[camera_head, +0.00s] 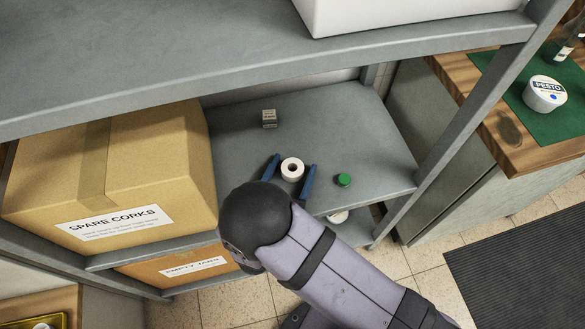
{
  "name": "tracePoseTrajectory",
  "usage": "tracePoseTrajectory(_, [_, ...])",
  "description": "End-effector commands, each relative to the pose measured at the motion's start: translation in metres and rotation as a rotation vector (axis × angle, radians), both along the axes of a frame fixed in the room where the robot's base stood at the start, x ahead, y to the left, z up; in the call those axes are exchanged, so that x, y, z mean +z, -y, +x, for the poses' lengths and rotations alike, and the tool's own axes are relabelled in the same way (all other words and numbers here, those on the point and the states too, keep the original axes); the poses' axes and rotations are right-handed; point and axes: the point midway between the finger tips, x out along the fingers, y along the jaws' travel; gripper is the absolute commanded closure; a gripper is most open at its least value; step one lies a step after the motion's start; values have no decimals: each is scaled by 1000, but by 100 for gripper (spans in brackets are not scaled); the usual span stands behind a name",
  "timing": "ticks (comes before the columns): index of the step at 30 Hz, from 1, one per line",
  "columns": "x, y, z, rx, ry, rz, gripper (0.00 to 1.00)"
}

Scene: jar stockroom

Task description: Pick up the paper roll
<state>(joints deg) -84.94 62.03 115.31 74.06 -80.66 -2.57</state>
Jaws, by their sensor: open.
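The paper roll (292,164) is a small white cylinder with a dark hole in its top. It stands upright on the grey lower shelf (345,120). My gripper (292,165) reaches in from the front, with one blue finger on the left of the roll and one on the right. The fingers are open, and the roll sits between them near their tips. I cannot tell whether either finger touches it. The dark rounded wrist of my arm hides the shelf edge in front.
A green-capped item (343,180) stands close to the right finger. A small grey box (269,118) stands behind the roll. A large SPARE CORKS carton (150,165) fills the shelf's left. The upper shelf (200,60) overhangs, and a post (450,135) bounds the right.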

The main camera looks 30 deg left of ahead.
Motion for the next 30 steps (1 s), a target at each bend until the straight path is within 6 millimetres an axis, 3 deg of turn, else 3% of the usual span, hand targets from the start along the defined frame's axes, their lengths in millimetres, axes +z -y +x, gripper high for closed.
tracePoseTrajectory(5, [0,0,0,0,0,0,31])
tracePoseTrajectory(11, [0,0,0,0,0,0,74])
tracePoseTrajectory(12, [0,0,0,0,0,0,76])
tracePoseTrajectory(23, [3,0,0,0,1,1,76])
tracePoseTrajectory(30, [20,0,0,0,1,2,76])
